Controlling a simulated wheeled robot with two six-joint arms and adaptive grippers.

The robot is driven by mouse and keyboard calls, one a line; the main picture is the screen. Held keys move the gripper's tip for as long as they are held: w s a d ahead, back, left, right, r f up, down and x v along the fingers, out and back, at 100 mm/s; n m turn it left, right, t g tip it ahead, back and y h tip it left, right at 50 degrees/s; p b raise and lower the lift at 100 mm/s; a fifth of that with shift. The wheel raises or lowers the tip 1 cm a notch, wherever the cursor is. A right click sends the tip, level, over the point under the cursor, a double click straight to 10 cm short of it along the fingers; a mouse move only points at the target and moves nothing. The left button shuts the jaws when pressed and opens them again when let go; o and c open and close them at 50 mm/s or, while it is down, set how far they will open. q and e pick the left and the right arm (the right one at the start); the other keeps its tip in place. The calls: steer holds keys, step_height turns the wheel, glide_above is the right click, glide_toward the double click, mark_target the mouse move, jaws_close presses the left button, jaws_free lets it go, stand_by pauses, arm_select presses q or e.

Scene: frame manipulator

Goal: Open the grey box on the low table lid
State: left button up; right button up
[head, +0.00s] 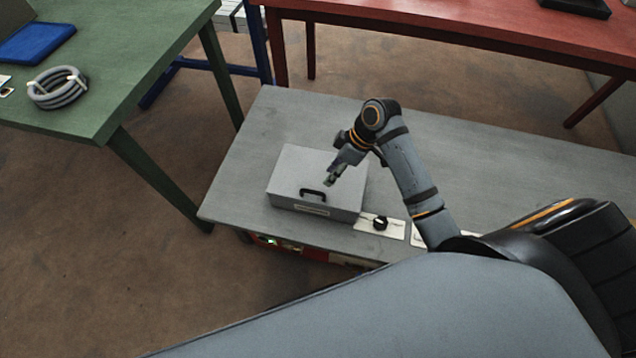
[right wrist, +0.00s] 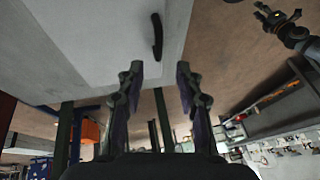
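The grey box (head: 310,168) stands on the low grey table (head: 250,140) with its lid closed. A dark handle (head: 312,194) sits near the box's front edge, and it also shows in the right wrist view (right wrist: 157,37). My right gripper (head: 332,178) is over the lid, just behind and right of the handle in the head view. Its fingers are apart with nothing between them in the right wrist view (right wrist: 158,75). What seems to be my left gripper (right wrist: 277,18) shows small at the top right there; its finger state is unclear.
A dark knob on a light plate (head: 380,223) lies right of the box. A green table (head: 130,60) with a blue tray (head: 35,42) and a coiled grey hose (head: 58,88) stands at left. A red table (head: 460,35) stands behind. The low table's right part is clear.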

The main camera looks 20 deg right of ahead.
mark_target(319, 187)
steer(key=b+x, duration=0.1)
steer(key=x, duration=0.7)
steer(key=shift+w, duration=0.1)
steer(key=shift+f, duration=0.3)
steer(key=c, duration=0.4)
jaws_close()
arm_select(q)
steer(key=shift+w+f, duration=0.75)
steer(key=shift+f, duration=0.05)
steer(key=shift+w, duration=0.1)
